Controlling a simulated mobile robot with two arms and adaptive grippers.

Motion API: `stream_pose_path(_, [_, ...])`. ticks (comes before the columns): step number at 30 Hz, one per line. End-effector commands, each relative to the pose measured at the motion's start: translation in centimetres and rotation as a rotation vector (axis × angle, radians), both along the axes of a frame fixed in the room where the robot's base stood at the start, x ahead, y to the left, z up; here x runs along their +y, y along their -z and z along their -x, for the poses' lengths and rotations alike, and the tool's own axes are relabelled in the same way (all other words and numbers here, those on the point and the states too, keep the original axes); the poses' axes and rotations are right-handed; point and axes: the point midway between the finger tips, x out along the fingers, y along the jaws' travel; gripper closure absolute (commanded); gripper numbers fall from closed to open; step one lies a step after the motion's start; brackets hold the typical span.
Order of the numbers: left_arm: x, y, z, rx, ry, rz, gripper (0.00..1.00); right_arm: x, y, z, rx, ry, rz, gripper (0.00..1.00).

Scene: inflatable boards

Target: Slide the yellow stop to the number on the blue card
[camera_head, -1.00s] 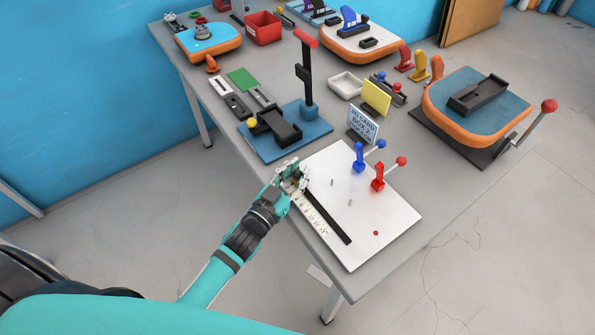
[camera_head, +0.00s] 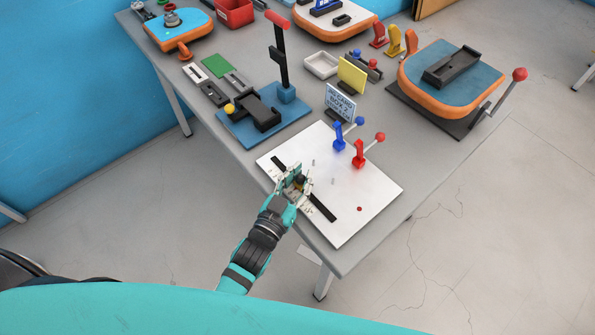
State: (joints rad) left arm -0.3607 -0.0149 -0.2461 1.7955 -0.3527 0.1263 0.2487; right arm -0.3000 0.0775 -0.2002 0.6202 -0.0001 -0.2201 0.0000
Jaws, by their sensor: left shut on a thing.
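My left gripper (camera_head: 296,184) is over the black slot rail (camera_head: 321,206) on the white board (camera_head: 358,222), about midway along it. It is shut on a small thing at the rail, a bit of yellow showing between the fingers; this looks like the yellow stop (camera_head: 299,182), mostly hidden. The number scale beside the rail is largely covered by the hand. The blue card (camera_head: 340,102) stands upright in a dark holder behind the board; its print is too small to read surely. My right gripper is not in view.
A blue lever (camera_head: 340,138) and a red lever (camera_head: 360,153) stand on the board's far side. A yellow card (camera_head: 352,75) stands behind the blue card. A blue base with a black clamp (camera_head: 256,110) lies left of the board. An orange-edged board (camera_head: 450,70) is at right.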

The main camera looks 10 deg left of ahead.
Motion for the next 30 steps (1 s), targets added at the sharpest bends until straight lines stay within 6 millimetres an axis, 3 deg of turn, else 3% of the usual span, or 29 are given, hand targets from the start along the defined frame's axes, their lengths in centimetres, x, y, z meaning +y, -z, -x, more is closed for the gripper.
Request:
stream_pose_path(1, [0.0, 0.1, 0.1, 0.004, 0.000, 0.004, 1.00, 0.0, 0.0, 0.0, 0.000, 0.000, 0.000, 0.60])
stream_pose_path(2, [0.0, 0.1, 0.1, 0.004, 0.000, 0.004, 0.80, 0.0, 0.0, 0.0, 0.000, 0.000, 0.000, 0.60])
stream_pose_path(8, [0.0, 0.1, 0.0, 0.003, 0.000, 0.002, 0.55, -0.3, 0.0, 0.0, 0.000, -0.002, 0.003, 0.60])
stream_pose_path(19, [0.3, 0.1, 0.9, 0.002, 0.000, 0.001, 0.55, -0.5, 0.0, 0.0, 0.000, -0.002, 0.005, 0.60])
stream_pose_path(30, [2.3, 0.2, 8.1, 0.007, 0.000, 0.001, 0.55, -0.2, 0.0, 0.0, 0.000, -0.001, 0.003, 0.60])
